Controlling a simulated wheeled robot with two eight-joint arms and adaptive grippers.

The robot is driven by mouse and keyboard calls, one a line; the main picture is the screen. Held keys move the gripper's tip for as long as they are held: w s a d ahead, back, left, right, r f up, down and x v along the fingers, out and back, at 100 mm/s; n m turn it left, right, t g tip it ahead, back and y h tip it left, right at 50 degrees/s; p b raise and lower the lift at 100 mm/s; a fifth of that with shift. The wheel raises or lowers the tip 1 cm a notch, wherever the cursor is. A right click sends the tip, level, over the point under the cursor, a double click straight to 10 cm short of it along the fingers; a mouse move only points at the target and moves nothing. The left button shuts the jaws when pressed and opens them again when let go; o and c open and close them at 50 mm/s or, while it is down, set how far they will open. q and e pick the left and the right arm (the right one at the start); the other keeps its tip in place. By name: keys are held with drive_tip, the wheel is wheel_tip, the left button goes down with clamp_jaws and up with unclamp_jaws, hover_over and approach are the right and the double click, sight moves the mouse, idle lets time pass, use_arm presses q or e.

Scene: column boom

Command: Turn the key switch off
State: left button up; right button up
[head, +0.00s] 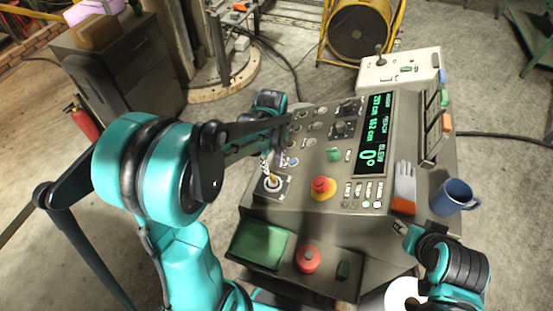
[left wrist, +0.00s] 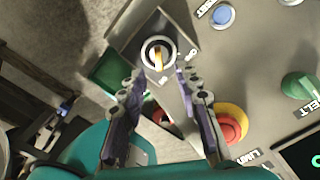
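The key switch (head: 272,184) is a round knob on a square plate at the left side of the grey console. In the left wrist view the key switch (left wrist: 158,54) has a dark ring, a pale face and a yellow-orange bar, roughly upright in the picture. Small labels sit beside and below it, too small to read surely. My left gripper (left wrist: 158,82) is open and empty, its fingertips apart just short of the switch. In the head view it is partly hidden behind my left arm. My right gripper (head: 402,229) is by the console's lower right; its opening is unclear.
A red mushroom button (head: 322,187) on yellow and a green knob (head: 334,154) are right of the switch. A red button (head: 307,259) and green box (head: 260,244) are on the lower front.

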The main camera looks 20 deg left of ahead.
sight(273, 177)
use_arm(q)
wheel_tip(273, 177, down, 7)
drive_tip(key=shift+s+f+b, duration=0.1)
drive_tip(key=shift+b, duration=0.7)
drive_tip(key=shift+f, duration=0.15)
drive_tip(key=shift+s+d, duration=0.1)
